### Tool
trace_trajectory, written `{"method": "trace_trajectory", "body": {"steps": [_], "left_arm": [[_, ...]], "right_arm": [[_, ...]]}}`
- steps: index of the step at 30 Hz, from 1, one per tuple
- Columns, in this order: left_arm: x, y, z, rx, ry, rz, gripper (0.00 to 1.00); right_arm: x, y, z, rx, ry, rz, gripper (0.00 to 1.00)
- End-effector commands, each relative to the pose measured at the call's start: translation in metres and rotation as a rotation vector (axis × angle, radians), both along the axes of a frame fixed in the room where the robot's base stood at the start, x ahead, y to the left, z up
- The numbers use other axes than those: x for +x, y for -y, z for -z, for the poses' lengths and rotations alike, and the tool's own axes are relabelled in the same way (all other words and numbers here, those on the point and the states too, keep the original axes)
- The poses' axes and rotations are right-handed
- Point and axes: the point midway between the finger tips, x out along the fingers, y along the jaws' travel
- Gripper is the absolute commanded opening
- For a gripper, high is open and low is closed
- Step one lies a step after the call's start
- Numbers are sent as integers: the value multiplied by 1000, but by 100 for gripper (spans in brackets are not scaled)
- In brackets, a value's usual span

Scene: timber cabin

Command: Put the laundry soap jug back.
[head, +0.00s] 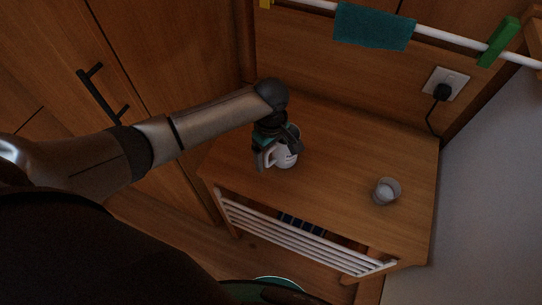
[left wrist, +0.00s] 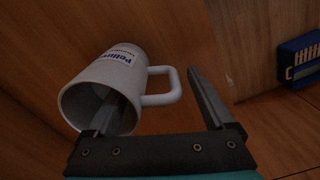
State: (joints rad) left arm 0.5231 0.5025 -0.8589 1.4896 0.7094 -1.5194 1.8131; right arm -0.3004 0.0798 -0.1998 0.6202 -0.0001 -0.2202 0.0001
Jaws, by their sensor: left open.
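A white jug (head: 286,157) with a side handle stands on the wooden bench top, partly covered by my left gripper (head: 276,148) in the head view. In the left wrist view the jug (left wrist: 118,70) shows blue lettering and an open mouth. My left gripper (left wrist: 152,84) is open around the handle side of the jug: one finger reaches into the mouth, the other is beyond the handle. A gap shows between the handle and the outer finger. My right gripper is not in view.
A small clear cup (head: 387,191) with something whitish in it stands at the right of the bench top (head: 340,165). A rail with a teal cloth (head: 374,27) and a green clip (head: 499,42) runs above. A plugged socket (head: 446,84) is on the back panel.

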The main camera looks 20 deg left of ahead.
Motion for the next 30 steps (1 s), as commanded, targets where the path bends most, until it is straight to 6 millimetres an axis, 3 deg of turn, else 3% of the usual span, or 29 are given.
{"method": "trace_trajectory", "body": {"steps": [6, 13, 19, 30], "left_arm": [[1, 0, -53, -2, 5, 0, 87], [1, 0, -92, -2, 4, -1, 87], [0, 0, -104, 0, 1, -1, 87], [-2, 2, -102, -7, 2, 16, 87]], "right_arm": [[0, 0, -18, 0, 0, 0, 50], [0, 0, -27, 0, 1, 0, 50], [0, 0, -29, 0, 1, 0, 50], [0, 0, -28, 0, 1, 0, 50]]}}
